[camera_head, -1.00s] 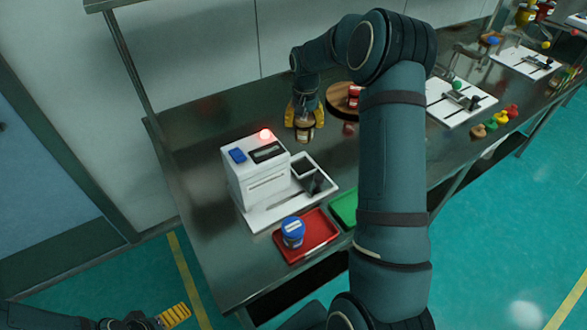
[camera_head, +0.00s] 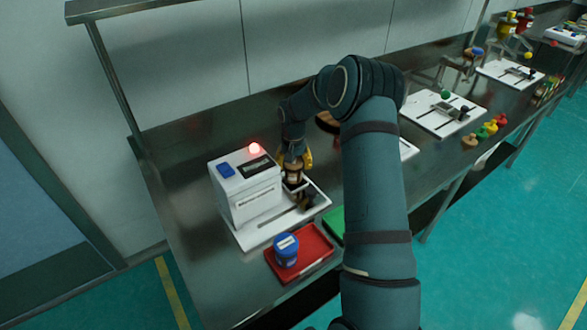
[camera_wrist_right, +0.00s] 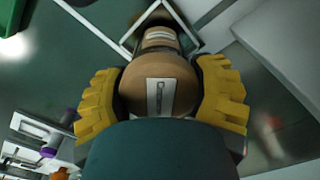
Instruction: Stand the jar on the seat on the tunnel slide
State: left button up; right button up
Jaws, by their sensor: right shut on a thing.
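My right gripper (camera_head: 294,162) points down beside the white boxy machine with the red light (camera_head: 246,190), over its white base plate (camera_head: 252,236). In the right wrist view its yellow fingers (camera_wrist_right: 160,98) are shut on both sides of a brown jar (camera_wrist_right: 158,84) with a pale label. The jar also shows small in the head view (camera_head: 293,177). A square, light-rimmed seat (camera_wrist_right: 192,40) lies around the jar's far end in the wrist view. I cannot tell whether the jar touches it. A black handle (camera_head: 307,201) stands just in front. My left gripper is out of view.
A blue jar (camera_head: 286,248) stands on a red tray (camera_head: 314,245) at the bench's front edge, with a green tray (camera_head: 334,224) beside it. More white slide boards (camera_head: 438,115) and small coloured figures (camera_head: 470,141) lie along the bench to the right.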

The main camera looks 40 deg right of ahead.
jog(key=shift+f, duration=0.45)
jog(key=shift+f, duration=0.15)
jog(key=o, duration=1.3)
jog(key=shift+o, duration=0.2)
notch_tip(320, 180, up, 12)
jog(key=shift+r+p, duration=0.15)
jog(key=shift+p, duration=0.85)
